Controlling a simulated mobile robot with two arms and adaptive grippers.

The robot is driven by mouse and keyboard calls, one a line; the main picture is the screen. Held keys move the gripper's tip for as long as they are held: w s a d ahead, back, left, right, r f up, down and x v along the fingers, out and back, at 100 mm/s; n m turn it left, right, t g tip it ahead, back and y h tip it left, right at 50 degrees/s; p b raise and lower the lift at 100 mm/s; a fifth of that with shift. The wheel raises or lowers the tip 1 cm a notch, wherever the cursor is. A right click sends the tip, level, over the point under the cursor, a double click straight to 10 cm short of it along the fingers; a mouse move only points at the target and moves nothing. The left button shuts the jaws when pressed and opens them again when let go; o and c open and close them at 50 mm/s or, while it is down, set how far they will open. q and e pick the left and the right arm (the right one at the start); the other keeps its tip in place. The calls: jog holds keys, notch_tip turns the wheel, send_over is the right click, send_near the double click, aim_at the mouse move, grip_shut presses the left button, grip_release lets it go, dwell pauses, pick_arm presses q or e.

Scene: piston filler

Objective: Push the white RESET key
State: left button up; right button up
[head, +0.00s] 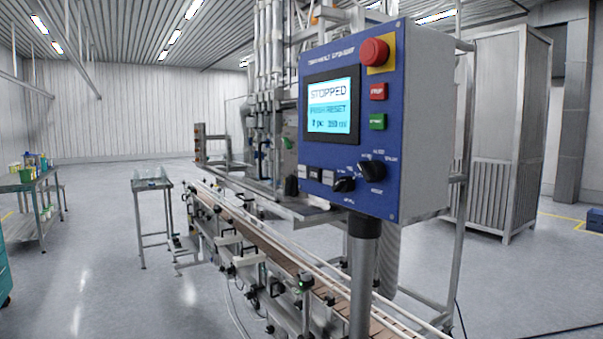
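The blue control panel (345,110) of the filler faces me at the upper right, on a grey post. Its lit screen (333,106) reads STOPPED, and a smaller line seems to say PUSH RESET. A row of small keys (315,174) sits below the screen at the lower left of the panel. A pale key (302,171) is at the row's left end; the labels are too small to tell which is RESET. Neither of my grippers is in view, and nothing covers the panel's face.
The panel also has a red mushroom button (374,51), a red key (378,91), a green key (377,122) and two black knobs (372,170). A conveyor (265,238) runs below and behind it. A small table (152,184) stands left; the floor between is open.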

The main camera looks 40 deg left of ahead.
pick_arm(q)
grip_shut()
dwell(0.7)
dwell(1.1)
